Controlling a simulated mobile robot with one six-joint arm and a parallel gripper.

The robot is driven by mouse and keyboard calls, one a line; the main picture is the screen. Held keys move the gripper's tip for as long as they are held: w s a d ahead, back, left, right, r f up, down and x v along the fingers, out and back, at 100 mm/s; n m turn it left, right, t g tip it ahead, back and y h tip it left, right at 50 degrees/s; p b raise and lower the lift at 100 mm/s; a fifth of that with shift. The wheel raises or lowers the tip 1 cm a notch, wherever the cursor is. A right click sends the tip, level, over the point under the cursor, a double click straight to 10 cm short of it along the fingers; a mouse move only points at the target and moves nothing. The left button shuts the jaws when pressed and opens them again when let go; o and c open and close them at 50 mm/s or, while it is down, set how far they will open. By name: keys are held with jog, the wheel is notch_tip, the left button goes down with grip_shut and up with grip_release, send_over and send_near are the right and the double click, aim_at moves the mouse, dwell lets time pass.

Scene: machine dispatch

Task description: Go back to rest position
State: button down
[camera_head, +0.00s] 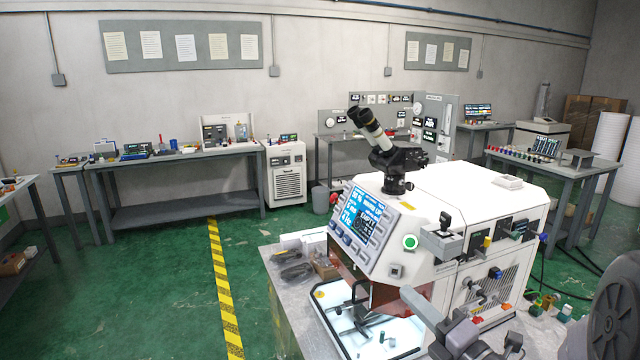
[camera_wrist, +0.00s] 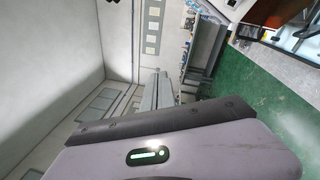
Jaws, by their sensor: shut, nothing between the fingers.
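My gripper (camera_wrist: 155,124) fills the lower part of the wrist view, as a pale grey-lilac body with a dark front edge and a lit green strip. It is shut with nothing held. In the head view, grey parts of my arm show at the lower right, in front of the white machine (camera_head: 480,205). The machine has a blue-lit screen (camera_head: 361,215), a green button (camera_head: 410,242) and a black microscope-like eyepiece (camera_head: 385,145) on top.
A grey bench (camera_head: 180,210) with small items stands along the back wall, beside a white cabinet (camera_head: 287,175). A table (camera_head: 570,172) with coloured parts stands at the right. The green floor (camera_head: 130,280) left of the machine is clear, crossed by a yellow-black strip (camera_head: 222,290).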

jog(key=s+a+f+n+g+y+b, duration=0.2)
jog(key=s+a+f+n+g+b, duration=0.1)
jog(key=s+a+n+g, duration=0.5)
jog(key=s+a+f+n+g+y+b, duration=0.1)
jog(key=s+a+f+n+g+b, duration=0.25)
jog(key=s+a+n, duration=0.45)
jog(key=s+d+f+n+g+h+b, duration=0.25)
jog(key=s+f+n+h+b, duration=0.45)
jog(key=n, duration=0.9)
jog(key=s+d+f+n+t+h, duration=0.1)
jog(key=d+f+n+t+h, duration=0.1)
jog(key=d+n, duration=0.4)
jog(key=shift+n+t+h+p, duration=0.3)
jog(key=shift+n+h+p, duration=0.05)
jog(key=shift+n+h, duration=0.5)
